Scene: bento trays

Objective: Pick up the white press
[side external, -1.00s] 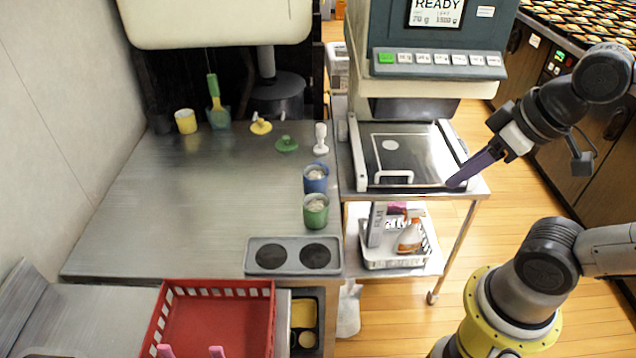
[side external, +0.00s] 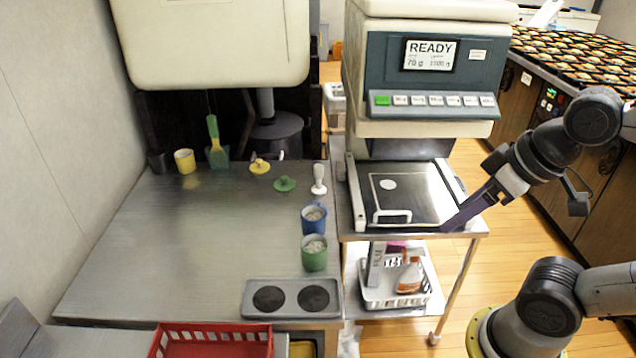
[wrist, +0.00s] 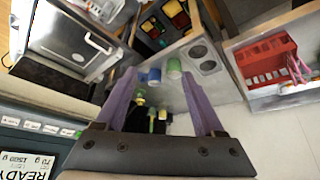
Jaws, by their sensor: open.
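The white press (side external: 319,180) stands upright on the steel counter, with a knobbed handle above a round flat base. It is behind the blue cup and right of the green press (side external: 285,184); a yellow press (side external: 260,166) is farther left. My gripper (side external: 450,226) has purple fingers and is over the right front part of the machine's tray, well to the right of the white press. In the wrist view my gripper's fingers (wrist: 160,80) are spread apart with nothing held. I cannot make out the white press clearly in the wrist view.
A blue cup (side external: 314,218) and a green cup (side external: 314,253) stand in front of the white press. A grey holder with two dark discs (side external: 292,298) is nearer. The machine (side external: 432,80) rises behind its tray. The counter's left middle is clear. A red basket (side external: 213,344) is at the front.

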